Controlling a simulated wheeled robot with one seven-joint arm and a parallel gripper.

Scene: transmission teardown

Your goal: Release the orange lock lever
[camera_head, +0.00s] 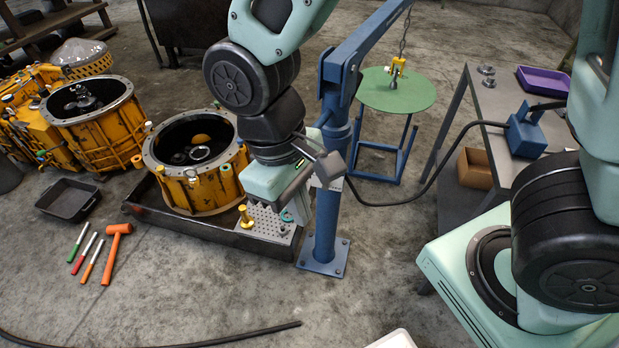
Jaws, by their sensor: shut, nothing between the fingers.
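My gripper (282,200) hangs from the arm at the middle of the view, just above a perforated metal plate (265,228). Its fingers are shut and empty, small and dark against the plate. I cannot clearly make out an orange lock lever; it may be hidden behind my wrist and gripper. An open orange-yellow transmission housing (200,185) stands just left of my gripper, with a metal ring inside. A yellow knobbed post (245,216) stands on the plate, and a small teal hook-shaped part (287,215) lies beside my gripper.
A blue crane post (327,215) rises close right of my gripper. A second housing (95,125) stands at left. An orange mallet (117,240), colored sticks (85,255) and a black tray (67,200) lie on the floor.

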